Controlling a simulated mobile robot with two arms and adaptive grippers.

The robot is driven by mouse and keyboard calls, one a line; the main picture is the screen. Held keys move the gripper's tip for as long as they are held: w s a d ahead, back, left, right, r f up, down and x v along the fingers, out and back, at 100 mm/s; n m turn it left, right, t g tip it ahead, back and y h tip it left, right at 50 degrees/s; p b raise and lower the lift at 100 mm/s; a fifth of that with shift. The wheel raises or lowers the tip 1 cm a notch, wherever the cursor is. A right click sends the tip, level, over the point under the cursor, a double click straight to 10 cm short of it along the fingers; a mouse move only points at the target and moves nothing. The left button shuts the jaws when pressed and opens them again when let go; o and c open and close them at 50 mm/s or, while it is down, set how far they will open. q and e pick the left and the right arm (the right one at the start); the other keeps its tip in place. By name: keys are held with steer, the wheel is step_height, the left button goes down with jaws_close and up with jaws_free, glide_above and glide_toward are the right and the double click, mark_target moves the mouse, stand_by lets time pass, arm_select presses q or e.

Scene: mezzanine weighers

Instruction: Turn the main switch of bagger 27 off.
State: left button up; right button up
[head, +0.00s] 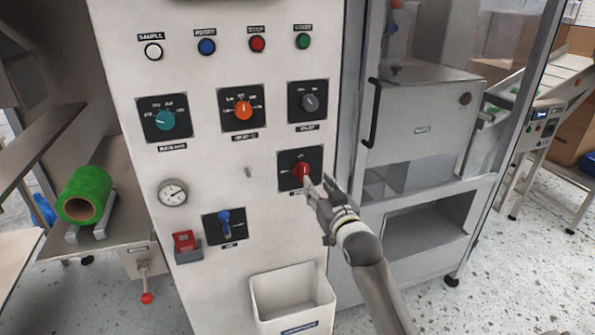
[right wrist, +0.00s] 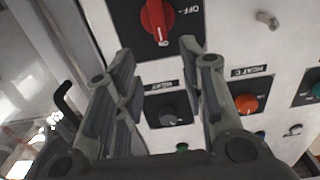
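The main switch is a red rotary knob (head: 301,170) on a black plate, at the middle right of the grey panel. In the right wrist view the red knob (right wrist: 158,18) is at the top, and its pointer lines up with the ON mark; the OFF mark is to the side. The label under it is partly hidden by my gripper in the head view. My right gripper (head: 317,183) is just in front of and below the knob. In the right wrist view my right gripper (right wrist: 157,48) has its fingers apart with nothing between them. My left gripper is not seen.
Nearby on the panel are a black knob (head: 310,102), an orange knob (head: 243,110), a teal knob (head: 165,120), a blue lever (head: 225,222) and a red button box (head: 186,241). A white bin (head: 292,299) hangs below. A metal cabinet (head: 415,115) stands right.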

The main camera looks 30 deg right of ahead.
mark_target(305, 167)
steer(key=x, duration=0.8)
steer(key=shift+a, duration=0.15)
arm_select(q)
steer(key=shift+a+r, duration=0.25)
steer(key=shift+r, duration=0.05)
arm_select(e)
steer(key=shift+w, duration=0.55)
steer(key=shift+c, duration=0.4)
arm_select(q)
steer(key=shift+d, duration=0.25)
arm_select(e)
jaws_close()
